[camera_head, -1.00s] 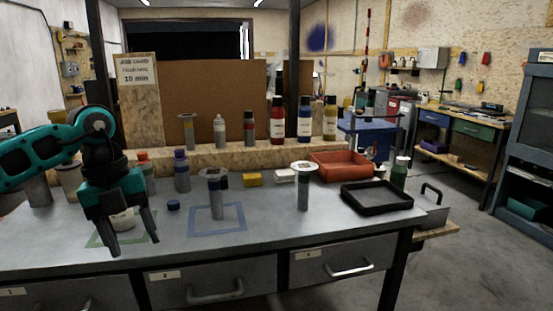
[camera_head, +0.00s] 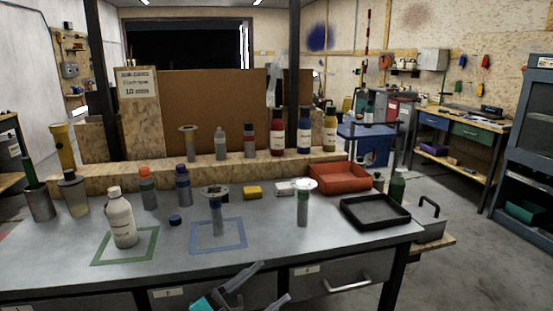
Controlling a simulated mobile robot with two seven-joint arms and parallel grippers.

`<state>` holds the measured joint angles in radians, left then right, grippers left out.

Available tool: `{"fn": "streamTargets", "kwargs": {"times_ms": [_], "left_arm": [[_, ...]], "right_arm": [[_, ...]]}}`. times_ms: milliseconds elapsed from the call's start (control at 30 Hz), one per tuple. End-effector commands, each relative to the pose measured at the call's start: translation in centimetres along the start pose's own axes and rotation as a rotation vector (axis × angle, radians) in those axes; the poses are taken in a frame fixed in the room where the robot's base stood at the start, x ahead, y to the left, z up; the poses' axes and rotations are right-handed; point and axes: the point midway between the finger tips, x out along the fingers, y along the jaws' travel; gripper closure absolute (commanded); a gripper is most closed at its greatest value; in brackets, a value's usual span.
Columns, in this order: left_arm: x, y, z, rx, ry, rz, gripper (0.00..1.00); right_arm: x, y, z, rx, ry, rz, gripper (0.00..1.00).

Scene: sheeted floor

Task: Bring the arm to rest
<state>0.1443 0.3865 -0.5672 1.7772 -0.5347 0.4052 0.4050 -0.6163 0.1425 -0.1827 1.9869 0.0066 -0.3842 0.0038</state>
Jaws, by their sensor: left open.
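My left gripper (camera_head: 274,281) is low at the bottom edge of the view, in front of the workbench (camera_head: 290,243). Its two dark fingers are spread apart, point to the right and hold nothing. Only the fingers and a bit of the teal body show; the rest of the arm is out of the picture. My right gripper is not in view. A white bottle (camera_head: 122,222) stands upright inside the green taped square (camera_head: 103,259), well away from the gripper.
A blue taped square (camera_head: 238,246) holds a bottle with a disc on top. Another disc-topped bottle (camera_head: 303,208), a red tray (camera_head: 340,178) and a black tray (camera_head: 375,224) stand to the right. The drawer handle (camera_head: 347,284) sticks out near the gripper.

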Motion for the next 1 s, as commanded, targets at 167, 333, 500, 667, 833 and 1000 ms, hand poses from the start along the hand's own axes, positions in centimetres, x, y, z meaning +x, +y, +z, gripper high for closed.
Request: {"fn": "streamTargets", "kwargs": {"times_ms": [167,333,500,667,833,1000], "left_arm": [[-6.6,0.5,5.2,-0.213,-0.346,-0.258,0.4],[-15.7,4.0,9.2,-0.405,-0.712,-0.403,0.4],[-23.5,8.3,10.3,-0.551,-0.989,-0.452,0.4],[-26.8,10.3,10.2,-0.614,-1.101,-0.458,0.4],[-27.3,10.6,10.2,-0.621,-1.118,-0.458,0.4],[-27.2,10.6,10.3,-0.62,-1.116,-0.457,0.5]], "right_arm": [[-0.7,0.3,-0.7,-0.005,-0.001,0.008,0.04],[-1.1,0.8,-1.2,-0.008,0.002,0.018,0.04],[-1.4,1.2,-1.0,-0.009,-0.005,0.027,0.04],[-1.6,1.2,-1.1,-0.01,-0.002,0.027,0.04],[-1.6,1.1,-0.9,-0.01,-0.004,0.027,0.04],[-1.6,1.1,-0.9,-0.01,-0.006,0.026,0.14]]}}
